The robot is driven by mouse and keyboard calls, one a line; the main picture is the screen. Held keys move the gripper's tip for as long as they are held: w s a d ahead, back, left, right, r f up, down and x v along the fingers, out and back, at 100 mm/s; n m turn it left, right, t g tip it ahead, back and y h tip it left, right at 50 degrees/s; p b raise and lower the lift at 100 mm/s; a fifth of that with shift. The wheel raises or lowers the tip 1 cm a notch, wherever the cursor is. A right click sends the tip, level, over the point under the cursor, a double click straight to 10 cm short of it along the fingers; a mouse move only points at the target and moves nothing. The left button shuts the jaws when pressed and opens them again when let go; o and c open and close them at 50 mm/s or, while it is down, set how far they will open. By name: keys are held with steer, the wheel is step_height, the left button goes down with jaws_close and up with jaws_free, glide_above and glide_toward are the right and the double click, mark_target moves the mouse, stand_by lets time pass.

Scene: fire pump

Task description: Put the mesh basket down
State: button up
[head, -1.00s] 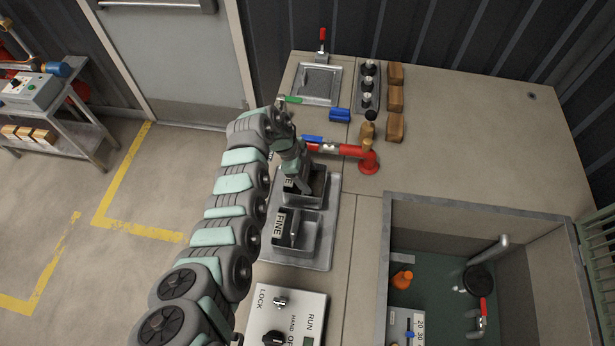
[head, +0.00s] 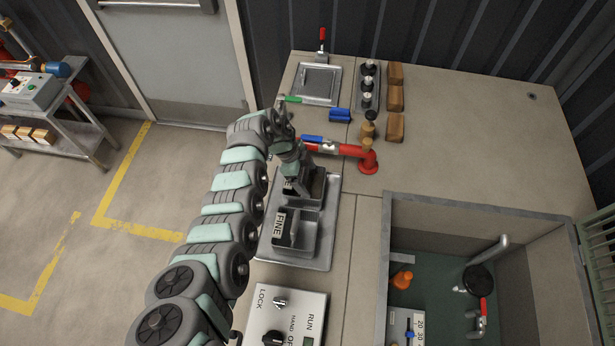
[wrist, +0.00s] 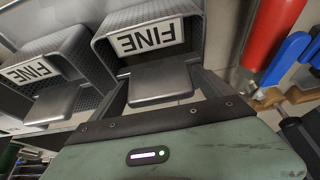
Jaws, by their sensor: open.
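Two grey mesh baskets with white FINE labels sit side by side in the metal tray (head: 323,240). The nearer basket (head: 310,232) has its label in plain view. My gripper (head: 297,186) is over the front of the farther basket (head: 318,184) and hides part of it. In the wrist view my gripper (wrist: 163,85) is open, its fingers on either side of the grey tab (wrist: 160,84) below that basket's label (wrist: 152,38). Whether a finger touches the tab cannot be told. The other basket (wrist: 70,60) is at the left there.
A red pipe (head: 355,151) with a red base stands just beyond the farther basket. A blue object (head: 340,116) and wooden blocks (head: 395,100) lie farther back. The control box (head: 287,318) and the sunken basin (head: 450,240) are nearer.

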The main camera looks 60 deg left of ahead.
steer(key=v, duration=1.2)
steer(key=shift+b, duration=0.3)
steer(key=shift+w, duration=0.1)
